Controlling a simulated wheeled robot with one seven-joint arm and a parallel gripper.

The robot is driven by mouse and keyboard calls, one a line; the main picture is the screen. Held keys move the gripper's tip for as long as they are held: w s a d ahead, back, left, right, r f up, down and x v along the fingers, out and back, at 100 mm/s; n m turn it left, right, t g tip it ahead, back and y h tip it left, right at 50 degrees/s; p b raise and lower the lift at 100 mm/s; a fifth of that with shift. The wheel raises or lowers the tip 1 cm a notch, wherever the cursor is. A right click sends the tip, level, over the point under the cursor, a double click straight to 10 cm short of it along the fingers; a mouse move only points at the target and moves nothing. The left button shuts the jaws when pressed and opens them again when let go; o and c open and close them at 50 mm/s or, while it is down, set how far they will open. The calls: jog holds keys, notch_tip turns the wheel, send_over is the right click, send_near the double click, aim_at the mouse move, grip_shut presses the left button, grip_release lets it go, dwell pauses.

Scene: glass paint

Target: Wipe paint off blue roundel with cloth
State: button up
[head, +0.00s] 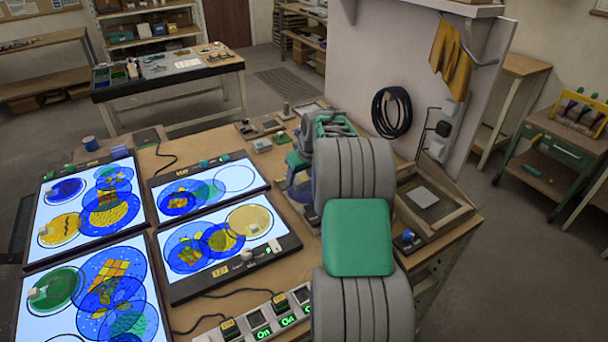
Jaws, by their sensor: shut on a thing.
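My arm reaches forward at centre right, and its thick grey and green links hide much of what lies behind them. My gripper (298,182) is only partly seen left of the arm, low over the bench. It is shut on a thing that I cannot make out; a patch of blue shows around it. A blue roundel (65,190) with dark marks lies at the upper left of the far-left lit panel (45,206). Other blue roundels overlap on the lit panels. I cannot make out a cloth for certain; grey, folded-looking stuff shows in a green crate (322,127).
Several lit panels with yellow, green and blue discs cover the bench's left side. A row of switch boxes (258,318) with cables stands in front. A wooden tray (430,200) lies right of my arm. A partition (350,70) with a black hose stands behind.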

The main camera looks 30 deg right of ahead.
aim_at(308, 185)
notch_tip(308, 185, down, 4)
jog(key=shift+s+f+b, duration=0.1)
jog(key=shift+b, duration=0.75)
jog(key=shift+s+d, duration=0.7)
jog(key=shift+s, duration=0.3)
jog(key=d, duration=0.2)
jog(key=w+d, duration=0.1)
jog(key=d, duration=0.1)
jog(key=d+p, duration=0.1)
jog(key=d, duration=0.1)
jog(key=shift+w, duration=0.35)
jog(key=shift+a+f, duration=0.1)
jog(key=shift+b, duration=0.45)
jog(key=shift+f, duration=0.25)
jog(key=shift+f+b, duration=0.25)
jog(key=shift+b, duration=0.15)
jog(key=shift+a, duration=0.1)
